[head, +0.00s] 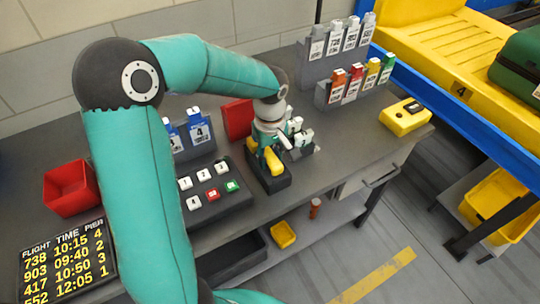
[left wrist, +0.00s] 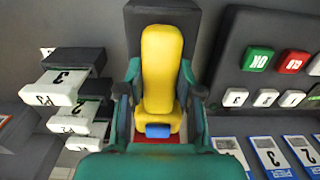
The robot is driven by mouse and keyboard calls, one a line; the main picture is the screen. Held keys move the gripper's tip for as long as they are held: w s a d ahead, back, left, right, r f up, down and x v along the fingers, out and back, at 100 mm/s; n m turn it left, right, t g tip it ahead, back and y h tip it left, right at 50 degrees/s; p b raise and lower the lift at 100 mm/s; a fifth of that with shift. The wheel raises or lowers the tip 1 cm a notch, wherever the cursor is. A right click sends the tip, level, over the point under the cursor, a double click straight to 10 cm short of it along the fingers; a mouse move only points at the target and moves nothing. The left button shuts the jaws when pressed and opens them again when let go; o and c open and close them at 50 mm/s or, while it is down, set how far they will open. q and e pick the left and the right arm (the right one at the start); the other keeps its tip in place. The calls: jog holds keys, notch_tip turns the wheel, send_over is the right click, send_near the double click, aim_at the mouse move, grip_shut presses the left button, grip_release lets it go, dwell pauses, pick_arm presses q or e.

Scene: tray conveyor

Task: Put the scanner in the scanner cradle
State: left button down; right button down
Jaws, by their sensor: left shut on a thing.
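The yellow scanner (head: 273,160) is between the fingers of my left gripper (head: 265,154), which is shut on it. In the left wrist view the scanner (left wrist: 161,65) stands lengthwise between the two fingers of the gripper (left wrist: 160,92), with a blue part at its near end. The dark scanner cradle (head: 270,184) is directly below the scanner in the head view; its dark body (left wrist: 160,14) also shows beyond the scanner in the left wrist view. Whether the scanner rests in it or hangs just above is unclear. My right gripper is out of view.
A keypad (head: 212,194) is left of the cradle, and white-tagged pieces (head: 302,141) stand close on its right. A red panel (head: 238,118) is behind. Tag racks (head: 345,90), a yellow device (head: 405,116) and a red bin (head: 70,188) stand farther off.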

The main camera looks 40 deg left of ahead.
pick_arm(q)
jog(key=shift+f+b, duration=0.25)
jog(key=shift+b, duration=0.05)
jog(key=c, duration=0.8)
grip_release()
jog(key=shift+r, duration=0.1)
jog(key=shift+o, duration=0.2)
